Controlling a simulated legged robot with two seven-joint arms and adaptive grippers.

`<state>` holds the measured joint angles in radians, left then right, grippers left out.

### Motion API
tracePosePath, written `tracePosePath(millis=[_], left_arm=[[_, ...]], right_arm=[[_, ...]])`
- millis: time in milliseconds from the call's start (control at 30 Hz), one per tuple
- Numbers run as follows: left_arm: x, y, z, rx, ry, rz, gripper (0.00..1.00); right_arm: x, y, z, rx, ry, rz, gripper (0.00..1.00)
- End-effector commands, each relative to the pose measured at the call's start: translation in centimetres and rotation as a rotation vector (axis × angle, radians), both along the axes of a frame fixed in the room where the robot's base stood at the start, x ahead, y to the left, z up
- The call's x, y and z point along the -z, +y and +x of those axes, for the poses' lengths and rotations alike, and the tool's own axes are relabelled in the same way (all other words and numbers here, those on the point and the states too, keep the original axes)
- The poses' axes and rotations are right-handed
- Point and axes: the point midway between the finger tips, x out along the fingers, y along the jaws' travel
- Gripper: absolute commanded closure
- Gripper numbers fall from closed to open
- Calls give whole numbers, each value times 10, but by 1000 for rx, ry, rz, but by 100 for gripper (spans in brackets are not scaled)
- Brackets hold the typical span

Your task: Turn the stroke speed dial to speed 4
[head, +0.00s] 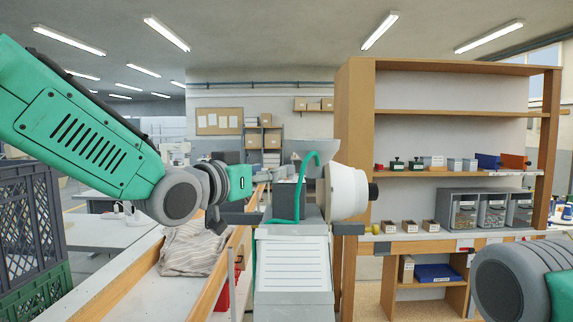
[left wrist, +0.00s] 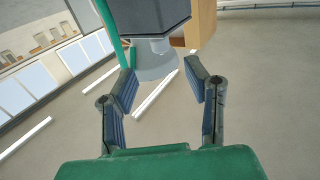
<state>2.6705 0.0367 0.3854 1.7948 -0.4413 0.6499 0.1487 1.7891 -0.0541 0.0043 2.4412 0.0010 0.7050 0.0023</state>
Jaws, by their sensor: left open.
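The eyelet press stands ahead in the head view, with a light grey ribbed base (head: 292,265), a dark box (head: 284,196) and a white rounded housing (head: 346,192). I cannot make out the stroke speed dial or its marks in either view. My left gripper (head: 256,206) is open, just left of the dark box. In the left wrist view, which looks upside down, my left gripper (left wrist: 162,84) has its fingers spread with nothing held between them. The dark box (left wrist: 155,14) and a grey rounded part (left wrist: 155,62) lie beyond the fingertips. My right gripper is out of view.
A green hose (head: 302,180) arches over the press beside the dark box. A wooden shelf unit (head: 355,130) with small bins stands to the right. A bench with a crumpled cloth (head: 192,247) lies below my left arm. Stacked crates (head: 30,225) stand at far left.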

Motion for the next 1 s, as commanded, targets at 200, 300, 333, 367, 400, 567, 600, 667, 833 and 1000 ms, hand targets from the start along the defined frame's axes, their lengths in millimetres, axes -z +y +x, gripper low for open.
tracePosePath(millis=[200, 300, 333, 367, 400, 567, 600, 667, 833, 1000], left_arm=[[-2, -27, 38, 0, 2, 1, 58], [-2, -36, 51, 0, 1, 1, 58], [-2, -38, 55, -1, 0, 0, 58], [-1, -40, 58, -1, 1, 1, 58], [-1, -42, 61, -1, 1, 1, 58], [-1, -47, 68, -1, 1, 0, 58], [-1, -48, 69, -1, 1, -1, 58], [-1, -48, 69, -1, 1, -1, 58], [0, -48, 69, -1, 1, -1, 58], [0, -48, 69, -1, 1, -1, 100]], right_arm=[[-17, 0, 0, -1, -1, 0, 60], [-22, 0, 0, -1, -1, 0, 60], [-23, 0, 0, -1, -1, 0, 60], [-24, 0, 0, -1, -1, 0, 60], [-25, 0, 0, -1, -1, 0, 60], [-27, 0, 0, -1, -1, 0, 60], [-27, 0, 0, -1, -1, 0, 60], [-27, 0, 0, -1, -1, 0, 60], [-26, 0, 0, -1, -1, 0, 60], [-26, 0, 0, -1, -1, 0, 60]])
